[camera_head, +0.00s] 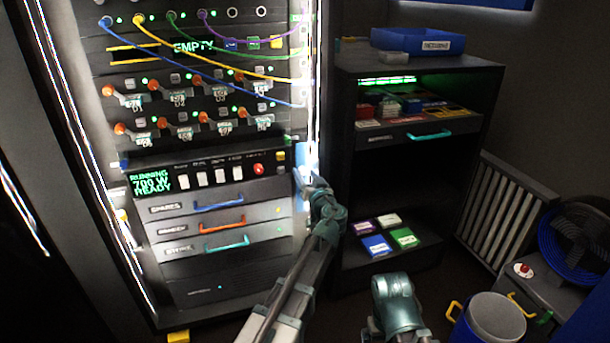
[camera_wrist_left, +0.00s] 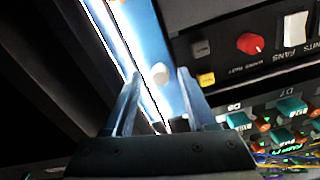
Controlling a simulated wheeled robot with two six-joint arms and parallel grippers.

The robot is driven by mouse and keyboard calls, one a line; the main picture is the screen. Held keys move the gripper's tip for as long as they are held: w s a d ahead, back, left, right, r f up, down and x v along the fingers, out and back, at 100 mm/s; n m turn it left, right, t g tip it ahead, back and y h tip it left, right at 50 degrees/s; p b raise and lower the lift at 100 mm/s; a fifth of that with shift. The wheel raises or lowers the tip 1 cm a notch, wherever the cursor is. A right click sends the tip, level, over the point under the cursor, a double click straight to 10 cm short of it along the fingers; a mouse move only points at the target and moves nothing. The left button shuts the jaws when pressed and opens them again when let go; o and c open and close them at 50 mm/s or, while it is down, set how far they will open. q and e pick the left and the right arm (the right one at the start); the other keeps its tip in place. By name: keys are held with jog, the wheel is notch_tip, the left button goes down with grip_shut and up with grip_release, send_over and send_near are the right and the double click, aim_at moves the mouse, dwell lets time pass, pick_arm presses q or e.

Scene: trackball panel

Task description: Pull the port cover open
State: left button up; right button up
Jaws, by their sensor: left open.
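The port cover appears to be the narrow blue plate (camera_head: 302,156) at the right edge of the rack front, beside the control strip. In the left wrist view the blue plate (camera_wrist_left: 148,35) runs up between my fingers and carries a round white knob (camera_wrist_left: 161,73). My left gripper (camera_head: 303,179) is at the lower end of the plate. In the wrist view its fingers (camera_wrist_left: 159,76) are apart, one on each side of the knob; whether they touch it I cannot tell. Part of my right arm shows at the bottom; its gripper is out of view.
A control strip with white switches and a red knob (camera_head: 258,169) is just left of the plate. Three drawers with coloured handles (camera_head: 219,205) lie below. Cables cross the rack's upper part. A dark shelf unit (camera_head: 420,69) stands to the right, a bucket (camera_head: 494,319) at lower right.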

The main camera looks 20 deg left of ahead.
pick_arm(q)
jog(key=shift+w+a, duration=0.1)
jog(key=shift+w, duration=0.05)
grip_shut()
dwell(1.4)
